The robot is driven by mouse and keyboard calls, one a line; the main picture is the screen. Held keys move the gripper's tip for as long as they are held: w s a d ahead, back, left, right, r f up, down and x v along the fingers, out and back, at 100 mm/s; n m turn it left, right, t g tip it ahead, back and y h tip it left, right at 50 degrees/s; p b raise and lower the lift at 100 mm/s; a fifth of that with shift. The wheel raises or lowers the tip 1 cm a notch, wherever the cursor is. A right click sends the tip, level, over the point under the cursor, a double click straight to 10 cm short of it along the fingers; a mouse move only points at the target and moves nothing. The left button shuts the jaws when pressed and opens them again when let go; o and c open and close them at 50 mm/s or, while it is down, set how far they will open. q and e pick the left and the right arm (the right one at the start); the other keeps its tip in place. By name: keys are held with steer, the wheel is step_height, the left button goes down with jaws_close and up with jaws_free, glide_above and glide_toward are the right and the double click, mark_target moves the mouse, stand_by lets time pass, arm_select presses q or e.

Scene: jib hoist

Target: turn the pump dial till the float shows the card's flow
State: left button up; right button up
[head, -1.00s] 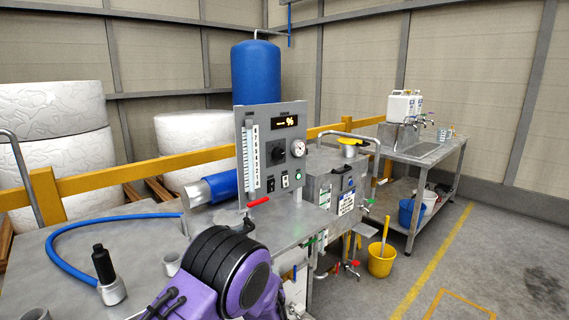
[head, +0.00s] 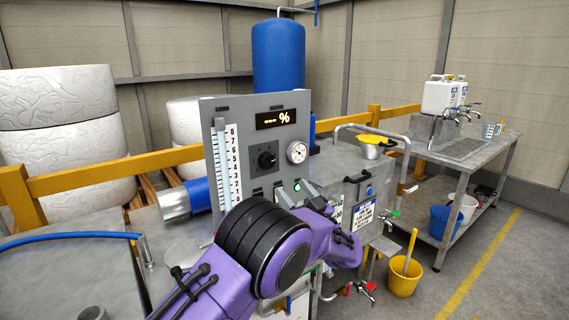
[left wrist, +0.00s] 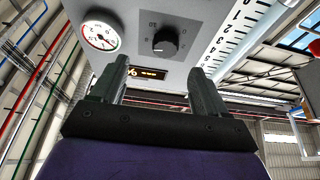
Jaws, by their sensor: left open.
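The pump dial (head: 266,159) is a black knob on the grey upright panel; it also shows in the left wrist view (left wrist: 165,41). The float tube with its numbered scale (head: 229,165) stands at the panel's left; my arm covers its lower end, and I cannot make out the float. A white printed card (head: 363,214) hangs on the grey box at right, too small to read. My left gripper (head: 297,188) is open and empty, below and right of the dial. In the left wrist view its fingers (left wrist: 160,66) point at the panel, apart from the dial. My right gripper is not in view.
A lit display (head: 276,118) and a round gauge (head: 297,152) are near the dial. A blue hose (head: 70,237) lies on the bench at left. The space before the dial looks clear.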

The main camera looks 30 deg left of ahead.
mark_target(270, 164)
arm_select(q)
steer(key=x, duration=0.3)
steer(key=p+x, duration=0.1)
steer(key=x, duration=0.2)
steer(key=s+p+x, duration=0.1)
steer(key=x, duration=0.2)
steer(key=shift+w+a+r, duration=0.1)
steer(key=shift+a+r, duration=0.2)
steer(key=shift+r, duration=0.05)
steer(key=shift+a+r, duration=0.1)
steer(key=shift+a, duration=0.15)
steer(key=shift+r, duration=0.2)
steer(key=shift+f, duration=0.1)
steer(key=c, duration=1)
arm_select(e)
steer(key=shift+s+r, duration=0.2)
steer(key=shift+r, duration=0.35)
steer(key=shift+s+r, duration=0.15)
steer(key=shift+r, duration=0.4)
